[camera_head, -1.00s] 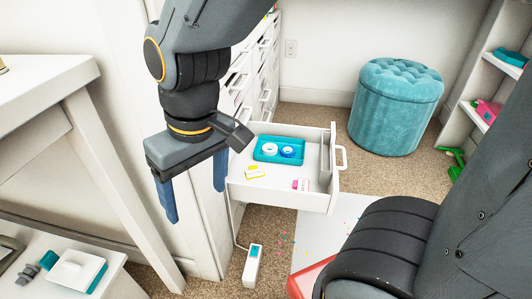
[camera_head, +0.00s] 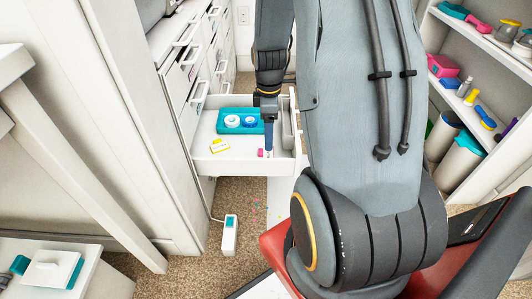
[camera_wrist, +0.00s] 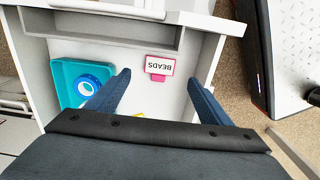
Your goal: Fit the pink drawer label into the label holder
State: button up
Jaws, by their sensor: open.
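The pink drawer label (camera_wrist: 160,66) lies flat in the open drawer (camera_head: 235,168). In the wrist view it reads BEADS, upside down, on a white face with pink edges. In the head view only a small pink part (camera_head: 261,153) shows beside my finger. My gripper (camera_wrist: 160,78) is open and empty, with its two blue fingers on either side of the label in the wrist view, not touching it visibly. In the head view my gripper (camera_head: 269,142) points down into the drawer. I cannot make out the label holder clearly on the cabinet fronts (camera_head: 188,60).
A teal tray (camera_head: 222,128) with tape rolls sits in the drawer, left of the label. A yellow-and-white label (camera_head: 220,146) lies nearby. The drawer walls are close around my gripper. Shelves (camera_head: 480,45) stand at right; a white device (camera_head: 230,235) lies on the carpet.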

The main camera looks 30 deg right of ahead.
aim_at(266, 153)
jog(key=shift+w+a+f+b, duration=0.15)
jog(key=shift+f+b, duration=0.6)
jog(key=shift+f, duration=0.5)
jog(key=shift+a+f+b, duration=0.1)
jog(key=shift+f+b, duration=0.6)
jog(key=shift+f, duration=0.6)
jog(key=shift+w+a+f+b, duration=0.15)
jog(key=shift+f+b, duration=0.6)
jog(key=shift+f, duration=0.5)
jog(key=shift+r, duration=0.1)
jog(key=shift+s, duration=0.1)
jog(key=c, duration=1.1)
